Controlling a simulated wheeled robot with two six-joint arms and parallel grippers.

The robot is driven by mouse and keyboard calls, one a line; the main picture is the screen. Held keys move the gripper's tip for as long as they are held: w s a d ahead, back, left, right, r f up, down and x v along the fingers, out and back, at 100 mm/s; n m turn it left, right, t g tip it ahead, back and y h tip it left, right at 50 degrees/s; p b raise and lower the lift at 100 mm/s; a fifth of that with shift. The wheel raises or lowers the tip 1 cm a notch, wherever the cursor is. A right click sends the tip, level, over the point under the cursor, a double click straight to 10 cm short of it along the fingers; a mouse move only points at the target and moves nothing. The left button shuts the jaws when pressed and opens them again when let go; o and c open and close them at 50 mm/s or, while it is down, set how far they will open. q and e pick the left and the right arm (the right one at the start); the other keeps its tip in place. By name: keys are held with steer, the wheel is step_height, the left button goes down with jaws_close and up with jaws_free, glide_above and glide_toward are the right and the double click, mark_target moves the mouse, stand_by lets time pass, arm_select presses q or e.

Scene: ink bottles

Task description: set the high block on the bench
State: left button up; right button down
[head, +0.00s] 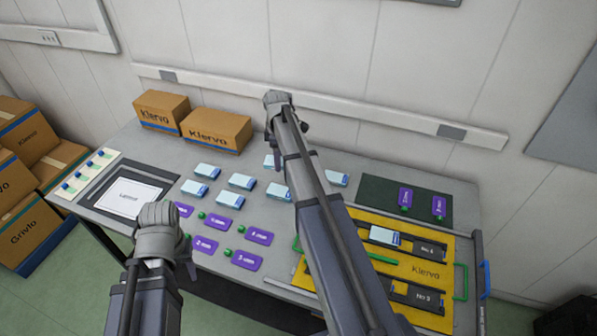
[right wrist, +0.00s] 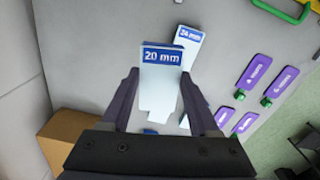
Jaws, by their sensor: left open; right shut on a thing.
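In the right wrist view my right gripper (right wrist: 160,88) is shut on a white block with a blue "20 mm" label (right wrist: 160,83). A similar block labelled "24 mm" (right wrist: 190,36) lies behind it on the grey bench (head: 335,200). In the head view my right gripper (head: 279,104) is over the back of the bench, and its held block is hidden. Several white-and-blue blocks (head: 242,181) lie mid-bench, their labels too small to read. My left gripper (head: 162,232) is open over the front left of the bench, its fingertips mostly hidden.
Purple tags (head: 205,245) with green ends lie at the front. A yellow Klerva tray (head: 432,270) with green handles holds a block at right, by a dark mat (head: 375,190). Cartons (head: 215,130) stand at the back left. A white card (head: 130,197) lies left.

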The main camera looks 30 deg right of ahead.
steer(key=w+d+m, duration=0.2)
steer(key=w+d, duration=0.1)
steer(key=d, duration=0.7)
steer(key=f+b, duration=1)
steer(key=shift+s+f, duration=0.25)
steer(key=shift+r, duration=0.15)
steer(key=shift+c, duration=0.7)
jaws_free()
step_height(320, 180, up, 12)
steer(key=p, duration=1.1)
steer(key=shift+p, duration=0.4)
